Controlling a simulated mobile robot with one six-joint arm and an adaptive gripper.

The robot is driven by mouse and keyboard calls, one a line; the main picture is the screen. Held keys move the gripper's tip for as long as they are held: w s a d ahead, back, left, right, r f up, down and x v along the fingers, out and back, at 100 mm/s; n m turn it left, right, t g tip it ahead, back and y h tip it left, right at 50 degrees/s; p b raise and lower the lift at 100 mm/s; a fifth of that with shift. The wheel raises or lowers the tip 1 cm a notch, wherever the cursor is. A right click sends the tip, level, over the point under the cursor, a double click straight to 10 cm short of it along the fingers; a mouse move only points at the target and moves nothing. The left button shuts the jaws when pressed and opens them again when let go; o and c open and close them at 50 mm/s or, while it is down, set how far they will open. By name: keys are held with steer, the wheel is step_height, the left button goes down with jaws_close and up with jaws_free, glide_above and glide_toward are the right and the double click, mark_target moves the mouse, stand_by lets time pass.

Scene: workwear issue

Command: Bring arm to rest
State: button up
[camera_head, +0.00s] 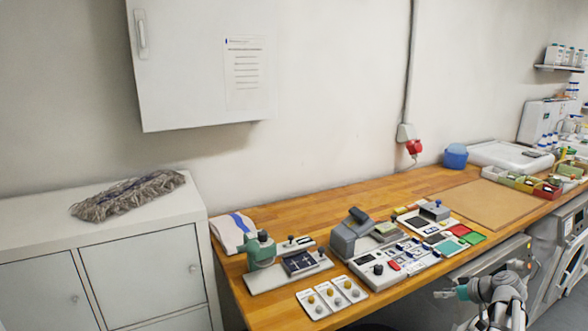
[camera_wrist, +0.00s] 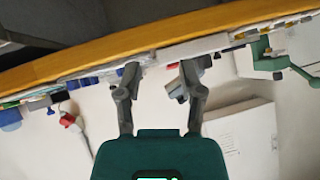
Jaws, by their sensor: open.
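My gripper (camera_wrist: 160,76) is open in the wrist view, its two dark fingers apart with nothing seen held between them. In the head view my gripper (camera_head: 446,293) is at the lower right, in front of the wooden workbench (camera_head: 385,191) and clear of its front edge. My arm (camera_head: 500,292) is folded low there, and its lower part is cut off by the picture's bottom edge. The wrist view is upside down, with the bench edge (camera_wrist: 130,42) crossing above the fingers.
On the bench stand a green press (camera_head: 261,250), a grey device (camera_head: 345,240), a control panel (camera_head: 393,261) and cards with knobs (camera_head: 332,296). A brown mat (camera_head: 487,204) lies bare. A white cabinet (camera_head: 140,262) with a mop head (camera_head: 128,195) stands left.

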steer(key=s+a+f+m+g+h+p, duration=0.1)
steer(key=s+a+g+h, duration=0.1)
steer(key=a, duration=0.9)
steer(key=s+a+f+m+g+h+p, duration=0.1)
steer(key=s+a+g+h, duration=0.1)
steer(key=a, duration=0.9)
steer(key=s+a+f+m+g+h+p, duration=0.1)
steer(key=s+a+g, duration=0.3)
steer(key=a, duration=0.7)
steer(key=shift+s+a+m+g+h+p, duration=0.35)
steer(key=shift+s+h+p, duration=0.2)
steer(key=shift+s, duration=0.55)
steer(key=shift+d, duration=0.15)
